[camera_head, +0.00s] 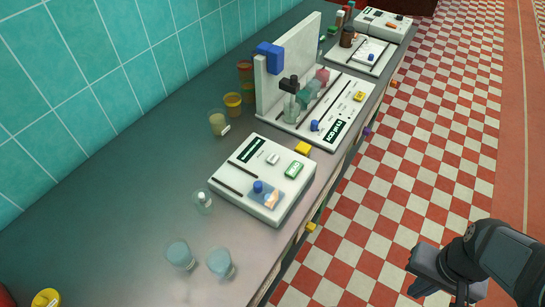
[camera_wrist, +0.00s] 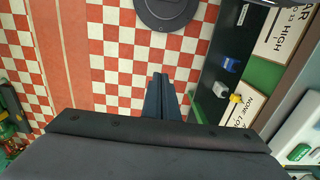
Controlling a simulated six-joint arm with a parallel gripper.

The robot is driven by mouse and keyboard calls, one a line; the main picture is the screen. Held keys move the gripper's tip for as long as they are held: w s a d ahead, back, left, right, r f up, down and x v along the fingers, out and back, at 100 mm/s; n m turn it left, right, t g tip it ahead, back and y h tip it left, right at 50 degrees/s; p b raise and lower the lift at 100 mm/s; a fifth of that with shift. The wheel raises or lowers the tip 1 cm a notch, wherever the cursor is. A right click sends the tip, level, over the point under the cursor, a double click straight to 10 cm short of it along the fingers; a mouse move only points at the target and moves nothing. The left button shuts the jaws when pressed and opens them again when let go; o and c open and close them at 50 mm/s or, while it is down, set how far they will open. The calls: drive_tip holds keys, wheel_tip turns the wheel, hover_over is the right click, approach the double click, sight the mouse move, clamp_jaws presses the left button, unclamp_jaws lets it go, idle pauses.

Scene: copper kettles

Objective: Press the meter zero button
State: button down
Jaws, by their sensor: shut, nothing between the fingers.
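A white box-shaped instrument (camera_head: 240,178) lies on the near part of the bench. Its top has a green button (camera_head: 294,170), a small white button (camera_head: 272,158), a blue knob (camera_head: 258,187) and a dark label too small to read. Which button is the meter zero is not legible. Part of a white instrument with a green button (camera_wrist: 300,152) shows at the right edge of the wrist view. My gripper (camera_head: 414,284) is out over the checkered floor, right of the bench and apart from every instrument. Its fingers (camera_wrist: 158,84) are together and empty in the wrist view.
A white stand unit (camera_head: 337,108) with glassware and a blue block stands behind the near instrument, with more instruments farther back. Glass beakers (camera_head: 180,254) stand at the bench's near left. Labelled shelf boards (camera_wrist: 246,104) show below the bench. Floor right of the bench is clear.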

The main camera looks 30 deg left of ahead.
drive_tip(key=shift+r, duration=0.1)
drive_tip(key=s+a+r+n+g+h+p, duration=0.25)
drive_tip(key=s+a+r+n+p, duration=0.2)
drive_tip(key=a+n+p, duration=0.6)
drive_tip(key=w+a+f+n+t+y+p, duration=0.25)
drive_tip(key=w+a+n+t+p, duration=0.35)
drive_tip(key=w+a, duration=1.1)
drive_tip(key=a+r+n+y, duration=0.3)
drive_tip(key=a+r+y, duration=0.1)
drive_tip(key=a, duration=0.4)
drive_tip(key=w+a+r+n+y, duration=0.1)
drive_tip(key=a+r+n+y, duration=0.3)
drive_tip(key=a, duration=0.5)
drive_tip(key=shift+w+r+g+y, duration=0.3)
drive_tip(key=shift+r+g+y, duration=0.1)
drive_tip(key=shift+r, duration=0.4)
